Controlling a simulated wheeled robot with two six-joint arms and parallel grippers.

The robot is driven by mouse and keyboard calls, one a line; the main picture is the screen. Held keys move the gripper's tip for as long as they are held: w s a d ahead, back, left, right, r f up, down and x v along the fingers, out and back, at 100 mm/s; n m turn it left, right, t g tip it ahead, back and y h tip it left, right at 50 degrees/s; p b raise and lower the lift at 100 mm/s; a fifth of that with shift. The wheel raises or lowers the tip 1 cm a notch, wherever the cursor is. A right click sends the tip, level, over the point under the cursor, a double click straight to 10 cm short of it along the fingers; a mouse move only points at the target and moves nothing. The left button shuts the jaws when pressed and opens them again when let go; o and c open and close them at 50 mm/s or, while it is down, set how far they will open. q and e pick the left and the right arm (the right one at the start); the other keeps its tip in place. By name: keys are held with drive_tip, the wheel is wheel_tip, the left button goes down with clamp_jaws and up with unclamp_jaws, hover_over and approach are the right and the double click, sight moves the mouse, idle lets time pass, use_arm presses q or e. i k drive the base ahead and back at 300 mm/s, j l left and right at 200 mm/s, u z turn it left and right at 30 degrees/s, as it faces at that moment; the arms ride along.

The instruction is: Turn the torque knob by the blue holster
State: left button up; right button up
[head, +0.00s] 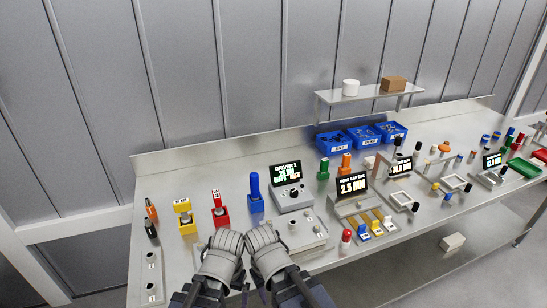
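The blue holster (256,205) stands on the metal bench with a blue-handled driver (255,184) upright in it. Just right of it is a grey control box (292,198) with a lit display (288,172) whose top line looks like "DRIVER 1". A small round knob (295,193) sits on the box's sloped face; its pointer is too small to read. My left gripper (228,240) and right gripper (262,237) are side by side at the front of the bench, below the holster and apart from the box. Their fingertips are seen from behind, so their opening is unclear.
A red holster (221,217) and a yellow holster (187,221) stand to the left. A grey fixture plate (300,232) with small posts lies right of my grippers. Blue bins (365,136) sit at the back. Bare bench lies behind the holsters.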

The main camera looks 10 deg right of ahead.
sight(294, 193)
drive_tip(key=l+z, duration=0.2)
drive_tip(key=z, duration=0.2)
drive_tip(key=i+l+z, duration=0.15)
drive_tip(key=z, duration=0.3)
drive_tip(key=i+l+z, duration=0.15)
drive_tip(key=z, duration=0.25)
